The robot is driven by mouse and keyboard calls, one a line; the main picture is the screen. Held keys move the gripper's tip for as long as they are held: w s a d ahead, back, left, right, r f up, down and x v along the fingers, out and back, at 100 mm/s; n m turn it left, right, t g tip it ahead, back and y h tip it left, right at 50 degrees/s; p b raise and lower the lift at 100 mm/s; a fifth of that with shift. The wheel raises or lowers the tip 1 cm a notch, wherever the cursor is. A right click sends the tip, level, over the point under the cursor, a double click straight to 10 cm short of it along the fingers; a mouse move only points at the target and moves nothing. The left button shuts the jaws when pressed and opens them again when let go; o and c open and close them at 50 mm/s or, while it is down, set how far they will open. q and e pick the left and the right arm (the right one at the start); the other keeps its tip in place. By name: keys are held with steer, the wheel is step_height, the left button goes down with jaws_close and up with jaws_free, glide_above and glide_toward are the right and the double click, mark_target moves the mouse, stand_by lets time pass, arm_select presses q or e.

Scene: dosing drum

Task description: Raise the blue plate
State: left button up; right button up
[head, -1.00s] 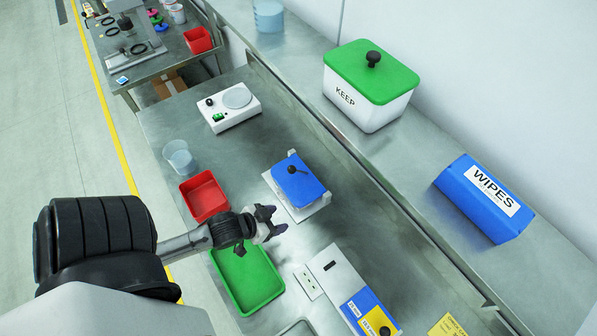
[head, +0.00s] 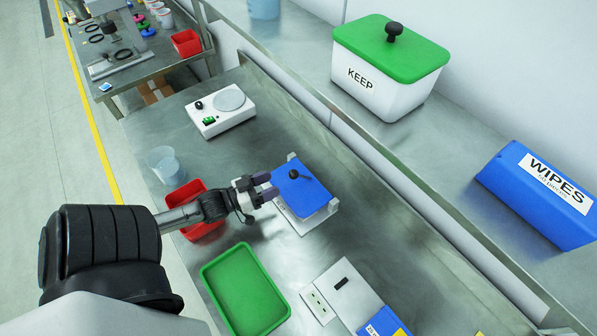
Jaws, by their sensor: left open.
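The blue plate (head: 305,194) lies on a white base (head: 298,225) on the metal bench, near the middle of the head view. A black knob (head: 293,174) stands on its upper face. My left gripper (head: 268,189) is open at the plate's left edge, its dark fingertips pointing right toward it. I cannot tell whether a fingertip touches the plate. Nothing shows between the fingers. My right gripper is not in view.
A red tray (head: 190,196) lies partly behind my left arm, with a green tray (head: 245,290) in front. A clear beaker (head: 165,164) and a white scale (head: 220,109) stand farther back. The KEEP box (head: 385,75) and WIPES pack (head: 540,195) sit on the raised shelf.

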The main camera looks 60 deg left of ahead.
mark_target(292, 175)
arm_select(q)
steer(key=w, duration=0.9)
steer(key=shift+w+d, duration=0.25)
steer(key=shift+w, duration=0.15)
jaws_close()
